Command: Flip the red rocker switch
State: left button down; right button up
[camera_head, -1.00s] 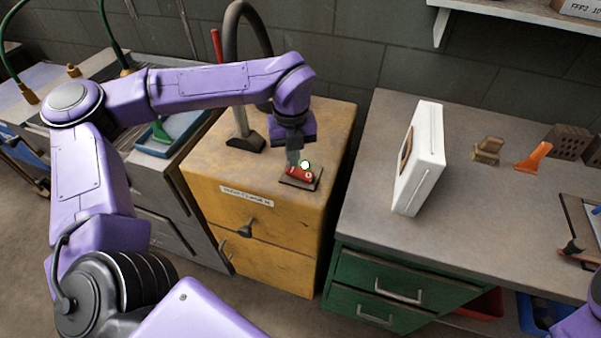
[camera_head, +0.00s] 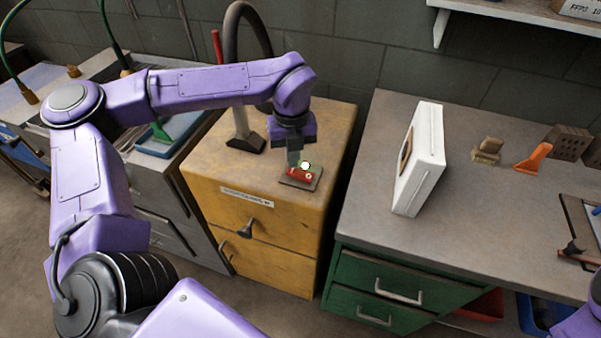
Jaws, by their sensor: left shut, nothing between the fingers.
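The red rocker switch (camera_head: 299,173) sits on a dark flat base (camera_head: 309,184) on top of the yellow cabinet (camera_head: 225,159), near its right side. A small white round spot shows at the top of the switch. My left gripper (camera_head: 295,162) points straight down at the switch, shut and empty. Its fingertips are at the back left part of the switch and cover some of it. I cannot tell whether they touch it. My right gripper is out of view; only a bit of purple arm shows at the lower right corner.
A black hose stand (camera_head: 245,138) stands behind and left of the switch. On the grey bench to the right are a white box (camera_head: 422,165), an orange piece (camera_head: 533,157) and a tan block (camera_head: 488,150). A gap separates bench and cabinet.

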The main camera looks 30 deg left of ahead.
pick_arm(q)
jog(key=shift+f+b, duration=0.8)
jog(key=shift+f, duration=0.3)
dwell(0.9)
jog(key=shift+s, duration=0.1)
notch_tip(320, 180, up, 7)
jog(key=p, duration=0.6)
jog(key=shift+r, duration=0.15)
